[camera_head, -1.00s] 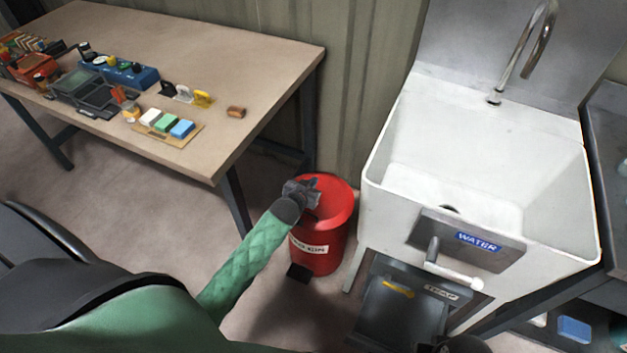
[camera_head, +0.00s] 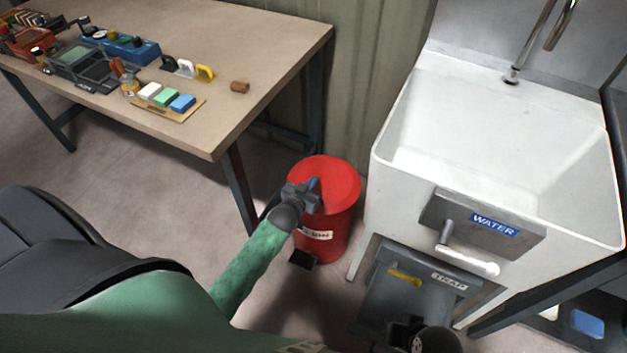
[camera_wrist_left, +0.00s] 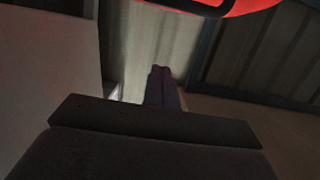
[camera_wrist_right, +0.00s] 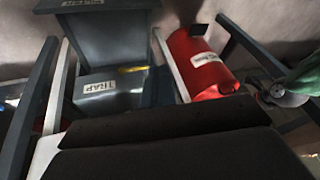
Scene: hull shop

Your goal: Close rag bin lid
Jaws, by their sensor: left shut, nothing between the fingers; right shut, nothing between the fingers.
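The red rag bin (camera_head: 322,235) stands on the floor between the workbench and the sink, with a white label on its front. Its round red lid (camera_head: 338,175) shows as a broad disc over the top; I cannot tell if it sits fully flat. My left gripper (camera_head: 309,186) is shut and empty, at the lid's left front edge. In the left wrist view its fingers (camera_wrist_left: 162,85) are together, with a red, dark-edged curve above. My right gripper (camera_wrist_right: 165,88) is shut and empty; the bin also shows in the right wrist view (camera_wrist_right: 200,65).
A white sink (camera_head: 400,180) with a WATER panel (camera_head: 490,228) stands right of the bin. A grey TRAP box (camera_head: 415,290) is below it. The workbench (camera_head: 240,50) with tools is at left. A dark pedal (camera_head: 302,259) juts from the bin's base.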

